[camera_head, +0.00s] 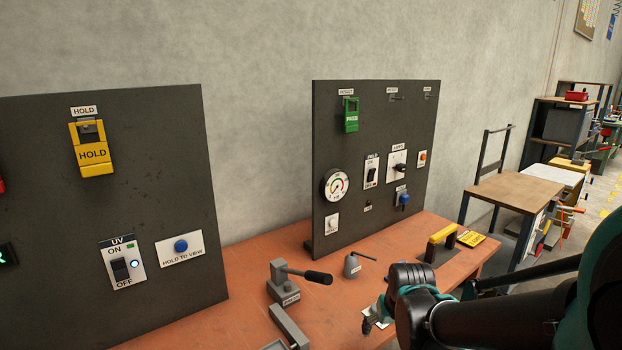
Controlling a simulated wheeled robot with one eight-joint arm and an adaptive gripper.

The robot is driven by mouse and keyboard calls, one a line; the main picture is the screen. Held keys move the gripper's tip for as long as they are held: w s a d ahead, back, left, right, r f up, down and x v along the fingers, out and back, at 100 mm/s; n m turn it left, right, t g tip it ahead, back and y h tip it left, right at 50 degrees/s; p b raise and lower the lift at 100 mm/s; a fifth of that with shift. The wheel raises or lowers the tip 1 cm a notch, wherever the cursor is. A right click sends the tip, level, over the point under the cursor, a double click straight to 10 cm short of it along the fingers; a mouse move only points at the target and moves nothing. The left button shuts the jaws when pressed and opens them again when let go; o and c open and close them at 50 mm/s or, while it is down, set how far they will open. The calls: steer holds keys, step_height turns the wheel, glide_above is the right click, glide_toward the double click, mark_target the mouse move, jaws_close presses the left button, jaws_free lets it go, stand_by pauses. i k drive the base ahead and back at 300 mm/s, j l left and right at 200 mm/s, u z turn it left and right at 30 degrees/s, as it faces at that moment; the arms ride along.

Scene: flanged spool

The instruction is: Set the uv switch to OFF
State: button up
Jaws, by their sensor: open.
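The UV switch (120,269) is a black rocker on a white plate on the left dark panel. The plate (139,280) reads UV at the top, ON above the rocker and OFF below it. I cannot tell clearly which way the rocker is tipped. My gripper (374,318) shows partly at the end of my dark arm, low and right of centre over the bench. It is open, far to the right of the switch and apart from it.
A blue button labelled HOLD TO VIEW (181,247) is right of the switch; a yellow HOLD tag (92,150) hangs above. A lever fixture (289,281) stands on the orange bench (240,300). A second dark panel (375,120) with a gauge and switches stands farther back.

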mark_target(119, 266)
steer(key=k+l+u, duration=0.25)
steer(key=k, duration=0.35)
steer(key=j+u, duration=0.1)
steer(key=u, duration=1.35)
